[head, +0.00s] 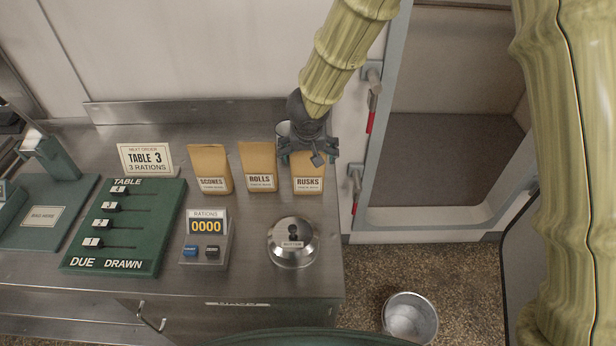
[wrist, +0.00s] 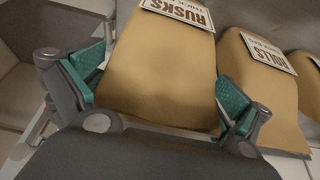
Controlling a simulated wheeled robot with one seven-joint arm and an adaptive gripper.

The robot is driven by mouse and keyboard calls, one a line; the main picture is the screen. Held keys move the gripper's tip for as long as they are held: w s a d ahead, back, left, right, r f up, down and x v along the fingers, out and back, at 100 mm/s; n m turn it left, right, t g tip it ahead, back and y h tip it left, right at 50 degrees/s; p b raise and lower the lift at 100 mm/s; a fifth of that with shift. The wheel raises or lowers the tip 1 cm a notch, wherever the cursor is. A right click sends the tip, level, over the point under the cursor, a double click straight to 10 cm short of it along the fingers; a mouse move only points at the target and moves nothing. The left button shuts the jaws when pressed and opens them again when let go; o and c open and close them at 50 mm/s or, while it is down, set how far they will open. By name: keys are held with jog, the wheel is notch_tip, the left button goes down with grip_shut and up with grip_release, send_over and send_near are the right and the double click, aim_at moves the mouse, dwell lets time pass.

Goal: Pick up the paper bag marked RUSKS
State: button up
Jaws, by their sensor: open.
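The brown paper bag marked RUSKS (head: 307,182) stands upright at the right end of a row of bags on the steel counter. My gripper (head: 309,158) is over the top of this bag and hides its upper part in the head view. In the wrist view my gripper (wrist: 158,92) is open, with one green-padded finger on each side of the RUSKS bag (wrist: 155,70). The right finger sits in the gap between it and the ROLLS bag. I cannot tell whether the pads touch the paper.
The ROLLS bag (head: 258,165) stands close on the left, then the SCONES bag (head: 210,168). The counter's right edge is near; a bucket (head: 410,318) stands on the floor.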

jog(key=shift+c, duration=0.2)
jog(key=c, duration=1.2)
